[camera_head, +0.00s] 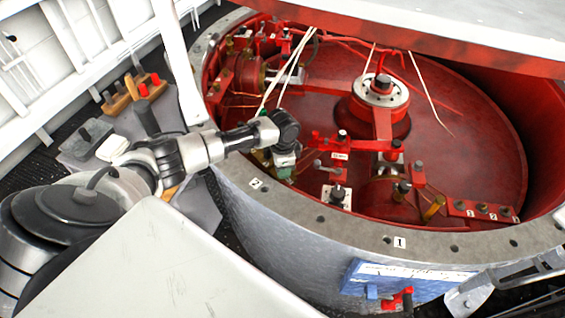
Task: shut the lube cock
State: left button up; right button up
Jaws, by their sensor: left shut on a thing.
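My left arm reaches in from the left over the rim of the red-lined well. My left gripper (285,172) points down just inside the near left part of the rim. It is shut on a small fitting, which fits the lube cock, but the gripper hides most of it. A bit of green shows at the fingertips. I cannot tell which way the cock's handle is turned. My right gripper is not in view.
The grey riveted rim (335,228) bears number labels. Inside stand a red central hub (380,92), red brackets and several small fittings. A blue plate (405,278) with a red handle (398,300) is on the outer wall.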

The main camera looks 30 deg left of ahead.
pick_arm(q)
jog(key=m, duration=0.3)
jog(key=shift+r+m+p, duration=0.1)
jog(key=shift+m+p, duration=0.2)
jog(key=shift+m, duration=1.2)
jog(key=o, duration=0.6)
jog(key=shift+o, duration=0.2)
notch_tip(320, 180, up, 11)
jog(key=shift+b, duration=0.3)
